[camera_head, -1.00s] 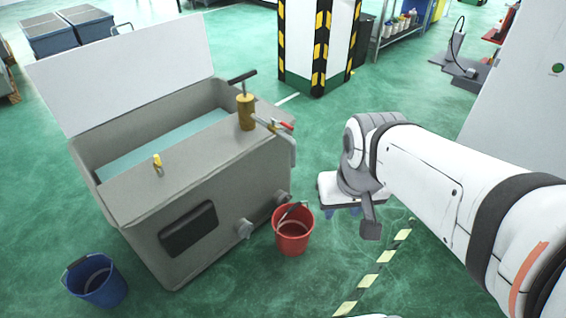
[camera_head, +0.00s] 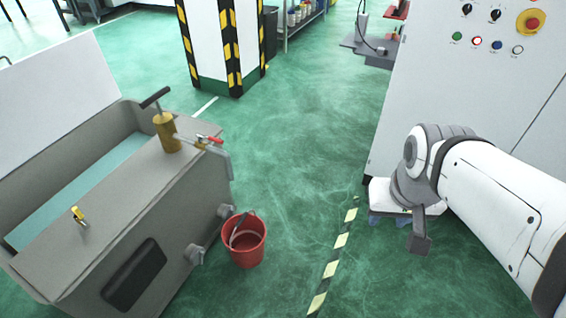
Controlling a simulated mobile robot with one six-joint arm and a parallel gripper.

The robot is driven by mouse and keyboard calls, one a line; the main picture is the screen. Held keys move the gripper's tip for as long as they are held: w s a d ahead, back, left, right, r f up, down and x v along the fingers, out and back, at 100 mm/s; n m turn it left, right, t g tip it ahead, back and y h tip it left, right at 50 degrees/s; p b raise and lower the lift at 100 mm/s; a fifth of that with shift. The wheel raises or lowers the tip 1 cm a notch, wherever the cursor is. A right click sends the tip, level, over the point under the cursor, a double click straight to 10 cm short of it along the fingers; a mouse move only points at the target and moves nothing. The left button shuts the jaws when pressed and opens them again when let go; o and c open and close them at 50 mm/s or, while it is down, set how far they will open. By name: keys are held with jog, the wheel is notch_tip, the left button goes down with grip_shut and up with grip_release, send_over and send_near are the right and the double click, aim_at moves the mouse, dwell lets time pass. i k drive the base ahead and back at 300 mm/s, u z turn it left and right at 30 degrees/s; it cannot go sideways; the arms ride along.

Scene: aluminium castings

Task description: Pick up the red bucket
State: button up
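The red bucket (camera_head: 246,250) stands upright on the green floor, close to the right front end of the grey tank. Its handle leans over the rim on the left side, and its inside looks empty. My gripper (camera_head: 388,220) hangs from the end of my white arm, to the right of the bucket and well apart from it. Two blue fingertips show below its white body with a gap between them, and nothing shows in it. My arm's links hide part of it.
The grey tank (camera_head: 150,205) with fittings takes up the left side. A striped floor line (camera_head: 341,241) runs between bucket and gripper. A grey control cabinet (camera_head: 440,85) stands at right, a striped pillar (camera_head: 212,45) behind. Green floor right of the bucket is clear.

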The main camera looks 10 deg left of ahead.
aim_at(244, 235)
jog(key=z, duration=2.3)
jog(key=k, duration=2.15)
jog(key=u, duration=1.65)
jog(key=i, duration=1.35)
